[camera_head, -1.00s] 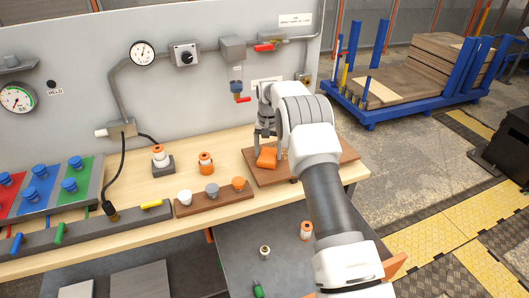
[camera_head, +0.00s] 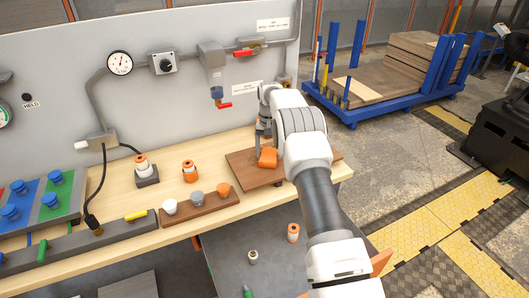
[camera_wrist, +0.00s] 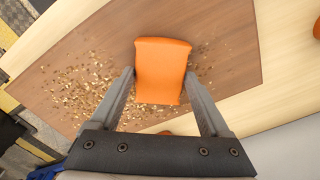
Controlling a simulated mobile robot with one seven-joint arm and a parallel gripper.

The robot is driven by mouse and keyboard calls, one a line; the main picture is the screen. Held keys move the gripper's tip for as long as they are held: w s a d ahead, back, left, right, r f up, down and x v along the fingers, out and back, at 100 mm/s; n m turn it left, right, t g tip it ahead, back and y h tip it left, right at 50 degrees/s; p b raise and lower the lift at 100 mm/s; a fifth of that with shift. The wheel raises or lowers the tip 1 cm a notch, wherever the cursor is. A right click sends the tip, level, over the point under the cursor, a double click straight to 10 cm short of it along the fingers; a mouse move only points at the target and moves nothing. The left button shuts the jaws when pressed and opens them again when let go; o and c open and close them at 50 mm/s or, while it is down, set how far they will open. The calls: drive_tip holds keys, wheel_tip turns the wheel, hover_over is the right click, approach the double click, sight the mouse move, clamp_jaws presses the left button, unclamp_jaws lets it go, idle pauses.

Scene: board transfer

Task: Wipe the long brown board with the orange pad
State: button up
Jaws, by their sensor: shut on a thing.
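The long brown board (camera_head: 247,169) lies on the right end of the workbench, partly hidden behind my arm. In the wrist view the board (camera_wrist: 215,32) carries scattered light crumbs, dense left of the pad and sparser to its right. The orange pad (camera_head: 268,158) is at the board, left of my arm; it also shows in the wrist view (camera_wrist: 163,70). My gripper (camera_wrist: 158,76) is shut on the pad, one finger at each side. Whether the pad's underside touches the board is hidden.
A small brown rack (camera_head: 205,207) with white, grey and orange pieces stands left of the board. Two orange-ringed pieces, one on a dark block (camera_head: 147,181), stand behind it. A wall panel with a red-handled valve (camera_head: 223,105) rises behind the bench.

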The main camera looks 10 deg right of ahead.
drive_tip(key=shift+w+d+f, duration=0.1)
drive_tip(key=shift+w+d, duration=0.05)
drive_tip(key=shift+d, duration=0.65)
drive_tip(key=shift+w+d, duration=0.1)
drive_tip(key=shift+d, duration=0.7)
drive_tip(key=shift+w+d+p, duration=0.2)
drive_tip(key=shift+d+p, duration=0.1)
drive_tip(key=shift+d, duration=0.5)
drive_tip(key=shift+w+d+p, duration=0.15)
drive_tip(key=shift+d+p, duration=0.1)
drive_tip(key=shift+d, duration=0.55)
wheel_tip(320, 180, up, 6)
drive_tip(key=p, duration=0.4)
drive_tip(key=shift+r, duration=0.2)
wheel_tip(320, 180, up, 3)
drive_tip(key=p, duration=0.3)
drive_tip(key=shift+f, duration=0.1)
